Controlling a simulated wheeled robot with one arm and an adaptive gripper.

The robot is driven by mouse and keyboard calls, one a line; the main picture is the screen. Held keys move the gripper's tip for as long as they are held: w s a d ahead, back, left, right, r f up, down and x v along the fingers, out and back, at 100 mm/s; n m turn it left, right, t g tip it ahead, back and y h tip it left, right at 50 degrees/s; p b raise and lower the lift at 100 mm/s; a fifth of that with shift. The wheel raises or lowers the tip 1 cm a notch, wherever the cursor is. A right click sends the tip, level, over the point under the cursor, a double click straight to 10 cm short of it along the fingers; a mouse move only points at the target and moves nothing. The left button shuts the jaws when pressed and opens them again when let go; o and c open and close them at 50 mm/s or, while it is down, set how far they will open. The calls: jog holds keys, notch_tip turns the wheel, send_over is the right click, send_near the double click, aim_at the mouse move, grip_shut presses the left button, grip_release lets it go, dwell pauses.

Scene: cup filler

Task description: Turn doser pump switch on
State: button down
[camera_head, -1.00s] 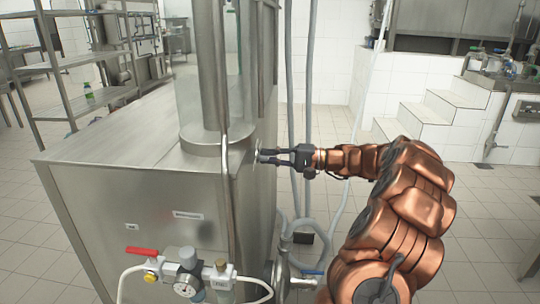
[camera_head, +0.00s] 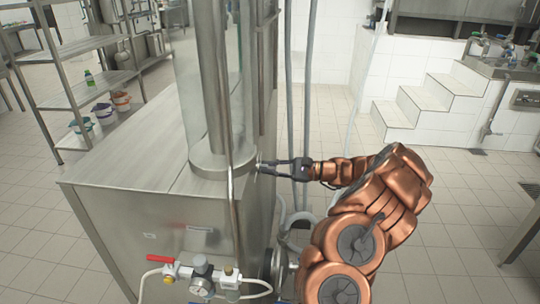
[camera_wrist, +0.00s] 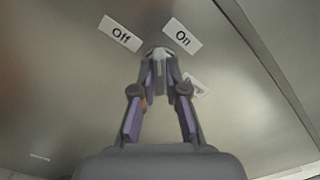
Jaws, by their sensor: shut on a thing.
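The doser pump switch (camera_wrist: 160,57) is a small pale grey knob on the steel panel of the cup filler, seen in the wrist view. An "Off" label (camera_wrist: 120,34) sits to its upper left and an "On" label (camera_wrist: 182,37) to its upper right. My gripper (camera_wrist: 160,68) has its fingertips closed around the switch, which points about straight down the picture from the panel. In the head view my gripper (camera_head: 262,166) reaches the machine's right side, where the switch itself is too small to make out.
The steel cup filler (camera_head: 130,160) fills the left and middle. A red-handled valve (camera_head: 160,259) and pressure gauge (camera_head: 201,284) stick out at its front. Grey hoses (camera_head: 300,225) hang behind my arm. A shelf rack (camera_head: 75,93) stands at the far left. Open tiled floor lies right.

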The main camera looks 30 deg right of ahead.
jog(key=shift+m+p, duration=4.1)
jog(key=shift+p, duration=0.2)
jog(key=c, duration=1.2)
grip_release()
jog(key=v, duration=1.2)
